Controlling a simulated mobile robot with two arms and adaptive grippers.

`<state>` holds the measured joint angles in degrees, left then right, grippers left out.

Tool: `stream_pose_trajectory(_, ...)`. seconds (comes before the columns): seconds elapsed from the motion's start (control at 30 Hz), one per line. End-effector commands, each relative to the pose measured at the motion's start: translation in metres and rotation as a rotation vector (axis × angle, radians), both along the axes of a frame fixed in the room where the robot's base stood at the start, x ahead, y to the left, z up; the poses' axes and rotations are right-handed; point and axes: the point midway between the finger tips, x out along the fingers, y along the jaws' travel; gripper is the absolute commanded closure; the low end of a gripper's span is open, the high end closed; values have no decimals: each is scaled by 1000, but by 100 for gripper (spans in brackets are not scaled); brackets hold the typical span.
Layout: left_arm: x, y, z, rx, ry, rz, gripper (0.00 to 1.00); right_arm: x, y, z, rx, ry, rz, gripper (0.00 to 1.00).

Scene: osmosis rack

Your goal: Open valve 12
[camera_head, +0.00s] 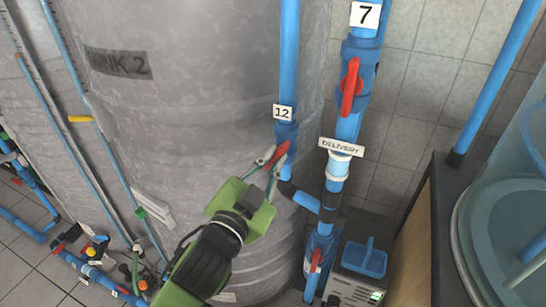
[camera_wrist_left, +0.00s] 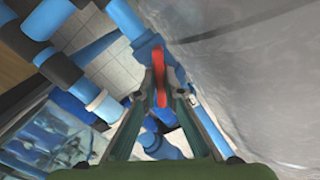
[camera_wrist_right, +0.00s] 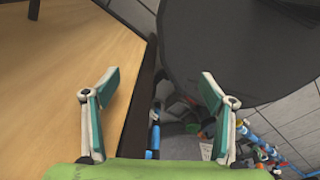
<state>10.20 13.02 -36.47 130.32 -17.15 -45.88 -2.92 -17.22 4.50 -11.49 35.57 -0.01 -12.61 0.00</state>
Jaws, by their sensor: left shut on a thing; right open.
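Valve 12 is on a blue vertical pipe (camera_head: 289,60), under a white label "12" (camera_head: 284,112) in the head view. Its red handle (camera_head: 278,154) slants from upper right to lower left. My left gripper (camera_head: 270,163) reaches up from below and is shut on the red handle. In the left wrist view the handle (camera_wrist_left: 160,80) stands between the fingertips of my left gripper (camera_wrist_left: 160,92). My right gripper (camera_wrist_right: 155,85) shows only in its own wrist view, open and empty, with its fingers wide apart.
A large grey tank (camera_head: 160,110) stands behind the left gripper. Valve 7's red handle (camera_head: 350,86) and the "DELIVERY" label (camera_head: 341,147) are on the neighbouring pipe. Another red handle (camera_head: 315,260) is lower down. A wooden surface (camera_wrist_right: 60,60) lies left of the right gripper.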

Motion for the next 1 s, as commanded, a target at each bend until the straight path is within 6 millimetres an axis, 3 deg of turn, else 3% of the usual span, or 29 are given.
stream_pose_trajectory(0.5,0,0,0,-396,170,1,100,0,-1,22,-1,0,-1,24)
stream_pose_trajectory(1.0,0,0,-2,-533,225,1,100,0,-2,28,-2,0,-1,24)
